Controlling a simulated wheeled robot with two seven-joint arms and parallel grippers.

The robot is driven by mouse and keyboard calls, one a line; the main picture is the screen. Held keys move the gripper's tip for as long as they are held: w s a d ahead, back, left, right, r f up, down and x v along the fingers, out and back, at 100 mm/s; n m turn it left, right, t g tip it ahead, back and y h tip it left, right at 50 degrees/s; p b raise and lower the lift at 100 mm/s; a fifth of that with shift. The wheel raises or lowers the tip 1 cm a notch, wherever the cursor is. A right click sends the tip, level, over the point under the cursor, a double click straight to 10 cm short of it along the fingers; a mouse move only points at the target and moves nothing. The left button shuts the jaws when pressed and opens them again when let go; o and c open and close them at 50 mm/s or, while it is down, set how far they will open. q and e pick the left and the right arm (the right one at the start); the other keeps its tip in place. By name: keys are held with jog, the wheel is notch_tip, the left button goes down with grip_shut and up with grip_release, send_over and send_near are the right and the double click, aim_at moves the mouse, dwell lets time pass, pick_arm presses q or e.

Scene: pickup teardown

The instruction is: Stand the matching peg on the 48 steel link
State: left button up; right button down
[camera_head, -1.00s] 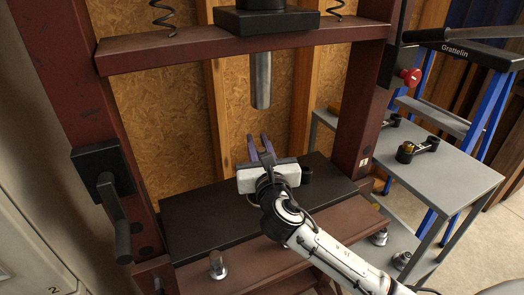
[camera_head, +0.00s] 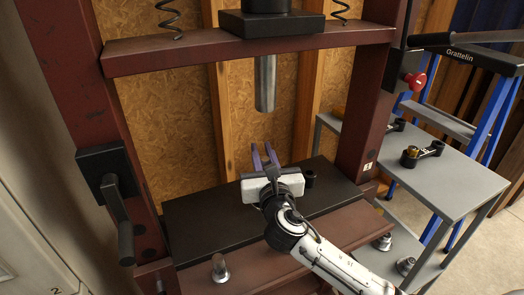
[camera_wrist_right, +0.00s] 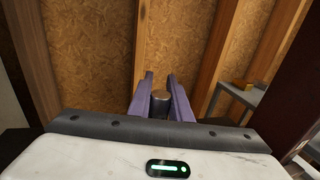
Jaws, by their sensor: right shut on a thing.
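My right gripper (camera_head: 264,150) reaches over the press bed with its purple fingers pointing away from me. In the right wrist view its fingers (camera_wrist_right: 160,88) are shut on a grey steel peg (camera_wrist_right: 160,97), whose round top shows between them. The gripper body hides the peg in the head view. A dark round link end (camera_head: 310,178) shows on the black press plate (camera_head: 205,218), just right of the gripper. The rest of that link is hidden behind the gripper, and no marking is readable. I cannot tell whether the peg touches it. My left gripper is out of view.
The steel press ram (camera_head: 265,84) hangs above and behind the gripper. Another peg (camera_head: 220,268) stands on the front red beam (camera_head: 330,240). More pegs (camera_head: 383,242) stand on a lower shelf at right. Black links (camera_head: 420,153) lie on the grey side table (camera_head: 445,185).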

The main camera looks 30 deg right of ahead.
dwell(0.3)
jog(key=c, duration=1.5)
grip_release()
jog(key=shift+c, duration=0.2)
jog(key=shift+f, duration=0.1)
jog(key=v, duration=1)
jog(key=shift+s, duration=0.2)
